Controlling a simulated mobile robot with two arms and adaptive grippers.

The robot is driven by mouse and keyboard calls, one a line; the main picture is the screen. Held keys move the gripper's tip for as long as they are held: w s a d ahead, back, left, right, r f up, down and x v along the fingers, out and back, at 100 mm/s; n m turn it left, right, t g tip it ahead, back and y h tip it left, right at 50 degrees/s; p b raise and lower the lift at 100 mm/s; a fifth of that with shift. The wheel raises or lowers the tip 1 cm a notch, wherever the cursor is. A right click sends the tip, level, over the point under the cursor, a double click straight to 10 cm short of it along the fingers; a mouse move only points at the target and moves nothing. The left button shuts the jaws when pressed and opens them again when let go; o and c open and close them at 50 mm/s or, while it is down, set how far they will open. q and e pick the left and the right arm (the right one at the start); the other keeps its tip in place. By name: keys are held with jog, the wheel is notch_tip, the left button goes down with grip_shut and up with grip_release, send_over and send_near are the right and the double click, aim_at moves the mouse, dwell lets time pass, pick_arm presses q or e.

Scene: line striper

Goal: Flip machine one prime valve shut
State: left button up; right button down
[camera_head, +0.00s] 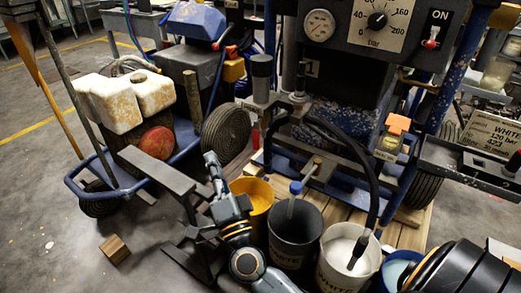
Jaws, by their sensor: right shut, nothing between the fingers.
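Machine one (345,95) stands at the upper middle, with a "1" on its dark front. Metal fittings (299,97) and dark hoses sit below the panel. I cannot tell which fitting is the prime valve or how it is set.
Buckets of yellow (239,186), dark (272,217) and white (325,264) stand before the machine on wooden slats. A grey metal stand (155,168) is close left of my gripper. A blue-framed cart (76,183) and wooden block (114,249) are left. Open floor lies lower left.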

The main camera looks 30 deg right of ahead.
aim_at(256, 136)
pick_arm(q)
jog(key=shift+w+d+r+t, duration=0.25)
jog(key=shift+w+r+t, duration=0.25)
jog(key=shift+w, duration=0.25)
pick_arm(e)
jog(key=d+f+m+g+h, duration=0.9)
jog(key=d+m+g+h, duration=0.2)
jog(key=m+g, duration=0.1)
jog(key=shift+s+d+f+m, duration=0.4)
jog(key=shift+s+m, duration=0.05)
jog(key=shift+m, duration=0.45)
pick_arm(q)
jog(key=w+d+r+t+h+b, duration=0.3)
jog(key=w+d+r+t, duration=0.1)
jog(key=w+r+t, duration=0.5)
notch_tip(256, 136, up, 3)
jog(key=shift+w+d+f+m, duration=0.2)
jog(key=shift+w+d+m, duration=0.1)
jog(key=shift+w, duration=0.65)
pick_arm(e)
jog(key=w+d, duration=0.6)
jog(key=w, duration=0.3)
jog(key=shift+w+d, duration=0.25)
jog(key=shift+w, duration=0.05)
pick_arm(q)
jog(key=shift+r+b, duration=0.1)
jog(key=shift+b, duration=0.25)
